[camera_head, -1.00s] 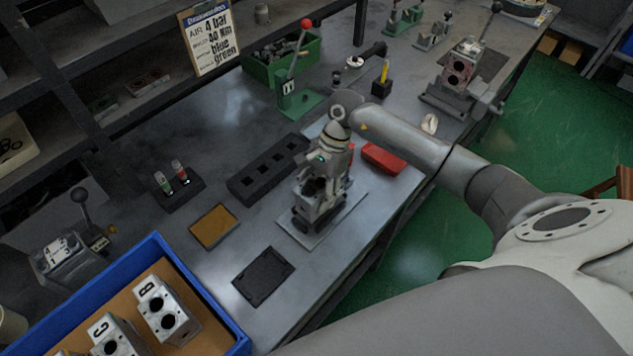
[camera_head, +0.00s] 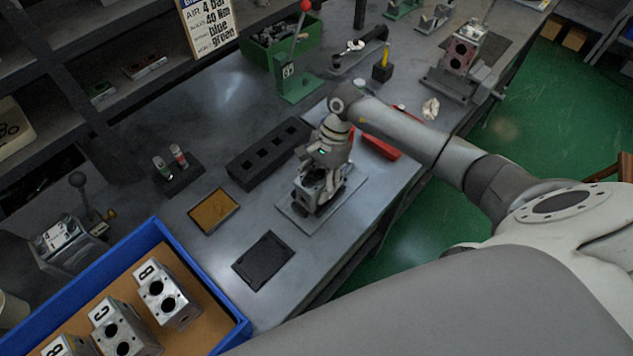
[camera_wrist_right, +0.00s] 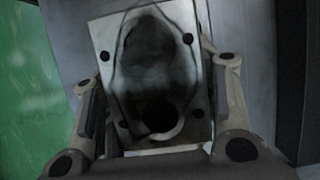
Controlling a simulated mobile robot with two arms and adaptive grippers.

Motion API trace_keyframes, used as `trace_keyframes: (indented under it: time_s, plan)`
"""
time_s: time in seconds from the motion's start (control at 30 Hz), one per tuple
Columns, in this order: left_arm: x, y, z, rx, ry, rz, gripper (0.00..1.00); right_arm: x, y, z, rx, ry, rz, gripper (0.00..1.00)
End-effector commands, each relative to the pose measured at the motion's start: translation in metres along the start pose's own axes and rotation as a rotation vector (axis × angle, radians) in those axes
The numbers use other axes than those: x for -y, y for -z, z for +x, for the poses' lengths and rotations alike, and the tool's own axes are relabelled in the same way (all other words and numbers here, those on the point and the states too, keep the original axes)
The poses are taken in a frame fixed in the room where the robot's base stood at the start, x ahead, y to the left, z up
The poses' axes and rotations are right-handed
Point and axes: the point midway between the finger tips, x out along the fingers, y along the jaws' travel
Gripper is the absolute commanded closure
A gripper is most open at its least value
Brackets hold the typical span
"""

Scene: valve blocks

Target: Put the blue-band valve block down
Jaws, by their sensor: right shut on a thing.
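The valve block (camera_head: 309,185) is a pale metal block between the fingers of my right gripper (camera_head: 320,192), over a light grey square plate (camera_head: 346,199) on the bench. In the right wrist view the block (camera_wrist_right: 113,70) fills the middle, with a large dark bore and small corner holes. The fingers (camera_wrist_right: 155,115) close on it from both sides. No blue band can be made out. The gripper hides much of the block in the head view, and I cannot tell whether its underside touches the plate. My left gripper is out of view.
A black slotted rack (camera_head: 250,171) and a red item (camera_head: 376,143) lie close to the gripper. A dark mat (camera_head: 263,262) and a brown-topped tray (camera_head: 214,211) lie nearer. A blue-walled crate (camera_head: 222,297) holds lettered blocks. The bench edge is close on the right.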

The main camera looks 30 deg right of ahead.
Motion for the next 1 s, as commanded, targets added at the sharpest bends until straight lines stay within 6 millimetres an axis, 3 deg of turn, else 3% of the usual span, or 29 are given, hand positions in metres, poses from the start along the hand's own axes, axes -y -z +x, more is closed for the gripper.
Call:
trace_keyframes:
  time_s: [0.27,0.3,0.47,0.8,1.0]
  plan:
    - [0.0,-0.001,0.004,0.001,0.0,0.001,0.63,0.002,0.0,0.0,0.001,0.006,-0.002,1.0]
    - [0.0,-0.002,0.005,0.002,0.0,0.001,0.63,0.0,0.001,0.003,0.0,0.001,0.0,0.45]
    - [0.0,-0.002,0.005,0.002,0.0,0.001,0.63,0.0,0.001,0.003,0.0,0.001,0.0,0.25]
    - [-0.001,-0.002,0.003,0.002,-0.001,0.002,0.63,0.0,0.001,0.002,0.0,0.001,0.0,0.25]
    - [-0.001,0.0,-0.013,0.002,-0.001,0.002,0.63,0.001,-0.004,-0.01,0.001,0.001,0.0,0.25]
